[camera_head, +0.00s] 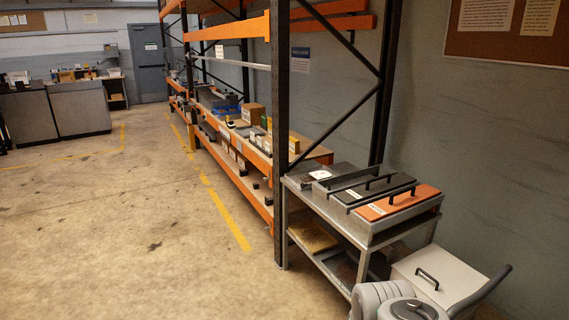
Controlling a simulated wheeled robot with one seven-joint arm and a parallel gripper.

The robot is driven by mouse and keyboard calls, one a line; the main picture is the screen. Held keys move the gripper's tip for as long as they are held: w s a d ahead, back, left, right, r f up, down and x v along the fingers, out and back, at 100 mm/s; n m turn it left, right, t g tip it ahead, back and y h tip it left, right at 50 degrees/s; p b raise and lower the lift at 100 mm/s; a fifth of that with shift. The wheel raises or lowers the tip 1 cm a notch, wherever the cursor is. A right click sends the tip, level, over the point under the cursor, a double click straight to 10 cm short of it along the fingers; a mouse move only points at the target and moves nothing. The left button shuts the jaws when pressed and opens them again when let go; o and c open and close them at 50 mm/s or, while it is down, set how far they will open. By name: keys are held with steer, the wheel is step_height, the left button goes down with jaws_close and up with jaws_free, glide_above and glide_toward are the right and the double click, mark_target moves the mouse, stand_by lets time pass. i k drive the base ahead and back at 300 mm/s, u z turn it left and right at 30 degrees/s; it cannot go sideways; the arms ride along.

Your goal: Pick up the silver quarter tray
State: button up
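A metal cart (375,239) stands at the lower right against the wall. On its top lie several shallow trays or lids side by side. My gripper is not in view.
A tall rack (279,130) with orange beams and stocked shelves adjoins the cart's left side. A white box (440,278) with a black handle and a grey rounded object (410,309) stand in front right. Concrete floor (120,240) left of the rack is clear.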

mark_target(296, 178)
steer(key=u, duration=0.05)
steer(key=i, duration=2.45)
steer(key=u, duration=0.5)
steer(key=i, duration=1.8)
